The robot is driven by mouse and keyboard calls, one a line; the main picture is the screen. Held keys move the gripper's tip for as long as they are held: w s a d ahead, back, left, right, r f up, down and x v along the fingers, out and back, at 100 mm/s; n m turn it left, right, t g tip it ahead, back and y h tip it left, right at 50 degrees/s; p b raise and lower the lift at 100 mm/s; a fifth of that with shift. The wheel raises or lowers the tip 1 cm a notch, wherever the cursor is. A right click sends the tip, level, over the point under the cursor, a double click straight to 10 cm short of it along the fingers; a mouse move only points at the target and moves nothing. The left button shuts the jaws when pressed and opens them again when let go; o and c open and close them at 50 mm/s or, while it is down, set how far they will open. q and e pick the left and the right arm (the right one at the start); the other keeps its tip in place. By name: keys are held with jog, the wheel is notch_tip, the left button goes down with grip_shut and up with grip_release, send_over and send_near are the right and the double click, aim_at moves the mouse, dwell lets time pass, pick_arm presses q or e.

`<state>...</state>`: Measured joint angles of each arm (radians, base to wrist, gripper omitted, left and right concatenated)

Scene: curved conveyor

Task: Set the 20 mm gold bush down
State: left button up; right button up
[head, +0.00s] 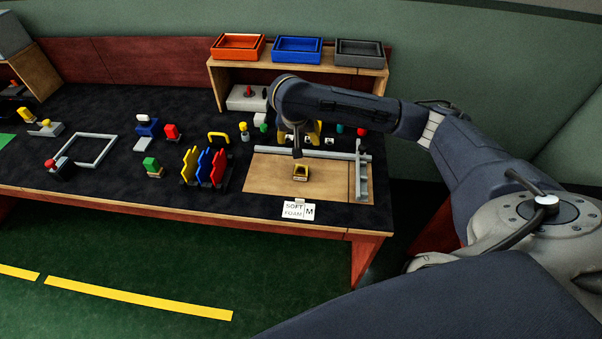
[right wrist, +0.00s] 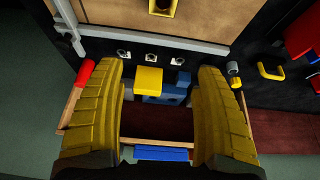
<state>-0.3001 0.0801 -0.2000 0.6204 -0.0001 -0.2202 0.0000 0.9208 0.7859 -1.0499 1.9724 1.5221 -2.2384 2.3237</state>
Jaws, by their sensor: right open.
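The gold bush (head: 300,173) is a small squarish gold piece with a dark opening. It sits on the tan board (head: 268,183), on the bare part in front of the grey rail. In the right wrist view the bush (right wrist: 162,6) shows at the top edge, partly cut off. My right gripper (head: 302,132) is beyond the bush, over the back of the board, apart from it. In the right wrist view its yellow fingers (right wrist: 158,72) are spread wide with nothing held between them. My left gripper is not in view.
A grey rail (head: 312,153) runs along the back of the board. A yellow-topped block (right wrist: 148,80) lies past the fingers. Red, yellow and blue upright plates (head: 204,168) stand left of the board. A shelf with orange, blue and grey trays (head: 298,59) stands behind.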

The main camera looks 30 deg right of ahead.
aim_at(301, 171)
jog(key=f+n+g+y, duration=0.1)
jog(key=f+n, duration=0.4)
jog(key=n, duration=0.7)
jog(key=f+n+g+y, duration=0.1)
jog(key=f+n, duration=0.5)
jog(key=n, duration=0.5)
jog(key=f+n+g+y, duration=0.1)
jog(key=f+n, duration=0.4)
jog(key=n, duration=0.7)
jog(key=shift+s+d+f+n+g, duration=0.15)
jog(key=shift+d+f+n+g, duration=0.15)
jog(key=shift+g, duration=0.2)
jog(key=shift+c, duration=0.4)
grip_shut()
